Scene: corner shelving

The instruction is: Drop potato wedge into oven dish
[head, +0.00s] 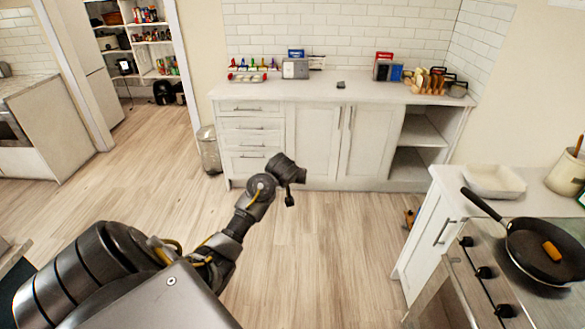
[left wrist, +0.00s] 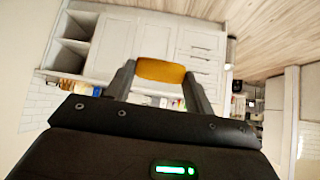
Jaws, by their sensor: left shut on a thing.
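My left gripper (left wrist: 160,73) is shut on an orange-brown potato wedge (left wrist: 161,70), held between its two fingertips in the left wrist view. In the head view, my left arm reaches out over the floor, well left of the stove; the held wedge cannot be made out there. The white oven dish (head: 494,181) stands on the right counter behind the stove, apart from the gripper, and looks empty. Another orange wedge (head: 551,251) lies in the black frying pan (head: 530,262) on the stove. My right gripper is not in view.
The stove (head: 460,283) with dark knobs is at the lower right; the pan handle points toward the dish. A beige utensil pot (head: 565,175) stands right of the dish. A long back counter (head: 350,93) holds several small items. The wooden floor between is mostly clear.

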